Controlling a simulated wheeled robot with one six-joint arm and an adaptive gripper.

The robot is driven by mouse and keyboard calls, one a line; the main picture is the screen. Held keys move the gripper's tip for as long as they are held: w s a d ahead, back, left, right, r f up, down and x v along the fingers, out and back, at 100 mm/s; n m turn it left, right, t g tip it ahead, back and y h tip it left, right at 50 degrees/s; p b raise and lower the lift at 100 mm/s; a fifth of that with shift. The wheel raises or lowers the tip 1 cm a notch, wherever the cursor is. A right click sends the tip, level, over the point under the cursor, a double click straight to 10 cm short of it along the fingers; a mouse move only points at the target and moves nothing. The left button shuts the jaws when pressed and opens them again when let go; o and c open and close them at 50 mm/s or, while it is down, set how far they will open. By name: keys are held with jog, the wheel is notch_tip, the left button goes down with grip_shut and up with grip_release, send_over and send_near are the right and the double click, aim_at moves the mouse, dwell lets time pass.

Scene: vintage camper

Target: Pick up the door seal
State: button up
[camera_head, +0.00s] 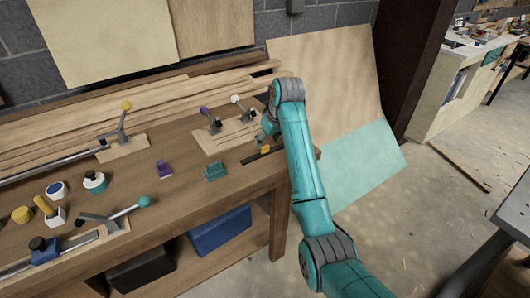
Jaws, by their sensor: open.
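A thin dark strip (252,158), which may be the door seal, lies flat on the workbench near its right end. I cannot tell for sure what it is at this size. My gripper (263,146) is open and points down close above the strip's right part, with a small yellow piece beside it. My arm hides part of this area, and I cannot tell whether the fingers touch anything.
The wooden workbench (215,184) holds toggle clamps on a board (220,137), a teal block (215,171), a purple piece (164,169) and several small items at left. Long planks (60,139) lie along the back. Leaning panels (335,75) stand behind my arm.

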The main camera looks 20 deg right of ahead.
aim_at(265, 146)
jog(key=x, duration=0.5)
jog(key=shift+w, duration=0.1)
jog(key=c, duration=1.1)
